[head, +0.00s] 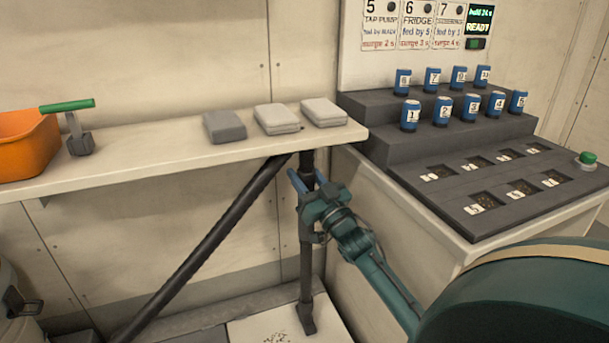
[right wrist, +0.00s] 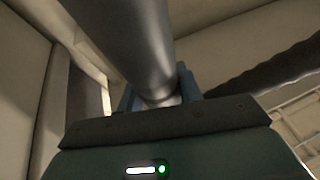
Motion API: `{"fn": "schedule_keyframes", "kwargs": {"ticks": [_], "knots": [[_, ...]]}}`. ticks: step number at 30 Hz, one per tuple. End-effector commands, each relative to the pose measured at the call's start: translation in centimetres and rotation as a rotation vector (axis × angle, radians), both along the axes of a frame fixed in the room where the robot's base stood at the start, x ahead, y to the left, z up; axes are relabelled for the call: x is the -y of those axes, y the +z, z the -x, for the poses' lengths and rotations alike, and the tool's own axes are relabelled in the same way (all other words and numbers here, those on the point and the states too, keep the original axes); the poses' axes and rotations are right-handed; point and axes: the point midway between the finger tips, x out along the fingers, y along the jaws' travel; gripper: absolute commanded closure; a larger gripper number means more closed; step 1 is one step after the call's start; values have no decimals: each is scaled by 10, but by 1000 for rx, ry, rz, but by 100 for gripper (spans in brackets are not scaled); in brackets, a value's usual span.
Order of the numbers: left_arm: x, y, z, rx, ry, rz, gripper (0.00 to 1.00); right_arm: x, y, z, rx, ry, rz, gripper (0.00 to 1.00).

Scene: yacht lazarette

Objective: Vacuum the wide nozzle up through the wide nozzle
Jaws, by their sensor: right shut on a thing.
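My right gripper (head: 304,181) is shut on the upright dark vacuum wand (head: 306,258), just below the shelf edge. In the right wrist view the wand (right wrist: 135,45) runs as a grey tube between the fingers (right wrist: 160,95). A thick black hose (head: 205,250) slants from the wand's top down to the left. The wand's small dark foot (head: 308,322) is low, at a pale floor panel (head: 245,328). Dark specks (head: 277,336) lie on that panel, left of the foot. I cannot tell whether the foot touches the panel. My left gripper is not in view.
A shelf (head: 170,165) holds an orange bin (head: 25,148), a green-handled tool (head: 78,135) and three grey pads (head: 277,119). At right, a stepped console (head: 400,165) carries numbered blue cylinders (head: 441,111) and a green button (head: 587,158). A display (head: 479,20) reads READY.

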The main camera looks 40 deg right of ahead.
Motion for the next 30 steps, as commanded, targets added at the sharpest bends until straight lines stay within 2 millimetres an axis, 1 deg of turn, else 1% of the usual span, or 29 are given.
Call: {"fn": "schedule_keyframes", "kwargs": {"ticks": [15,30], "knots": [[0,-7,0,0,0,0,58,0,-10,0,2,0,0,100],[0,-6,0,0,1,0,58,0,-10,0,3,0,0,100]]}}
